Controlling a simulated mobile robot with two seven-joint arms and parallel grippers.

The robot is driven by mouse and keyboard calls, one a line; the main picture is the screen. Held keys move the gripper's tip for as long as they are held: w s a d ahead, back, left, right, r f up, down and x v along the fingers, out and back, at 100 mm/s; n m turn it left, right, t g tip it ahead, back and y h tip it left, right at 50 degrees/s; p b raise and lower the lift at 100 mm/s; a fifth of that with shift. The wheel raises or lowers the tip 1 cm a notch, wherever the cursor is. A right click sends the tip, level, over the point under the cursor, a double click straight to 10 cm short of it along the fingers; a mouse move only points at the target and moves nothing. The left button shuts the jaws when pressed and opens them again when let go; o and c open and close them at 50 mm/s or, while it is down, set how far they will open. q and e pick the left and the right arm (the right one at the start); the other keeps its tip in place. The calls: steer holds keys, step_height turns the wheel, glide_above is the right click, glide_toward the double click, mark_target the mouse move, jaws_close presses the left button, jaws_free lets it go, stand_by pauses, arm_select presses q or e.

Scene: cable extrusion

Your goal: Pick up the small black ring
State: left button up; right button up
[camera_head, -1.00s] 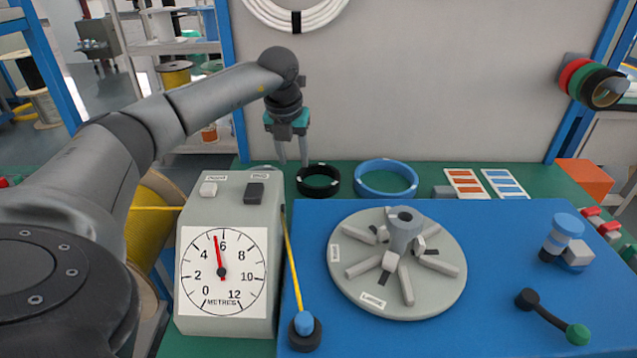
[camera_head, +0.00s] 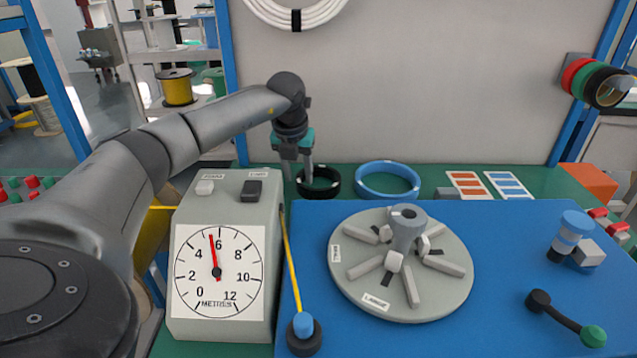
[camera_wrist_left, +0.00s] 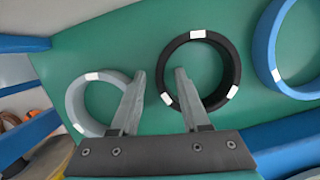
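The small black ring (camera_head: 334,188) lies flat on the green bench top behind the blue mat. My left gripper (camera_head: 298,173) is over its left side, pointing down, open with nothing clamped. In the left wrist view the black ring (camera_wrist_left: 234,62) has its near-left wall between the two open fingertips (camera_wrist_left: 160,74). One finger appears inside the ring's opening and the other outside, with gaps to the wall. Whether the tips are at wall height is hard to tell. My right gripper is in neither view.
A larger blue ring (camera_head: 387,194) lies just right of the black one. A grey ring (camera_wrist_left: 71,106) lies on its other side, close to the outer finger. The metre dial box (camera_head: 266,215) stands in front, and a grey panel (camera_head: 420,90) rises behind.

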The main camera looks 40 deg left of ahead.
arm_select(q)
jaws_close()
steer(key=shift+r, duration=0.1)
stand_by(0.6)
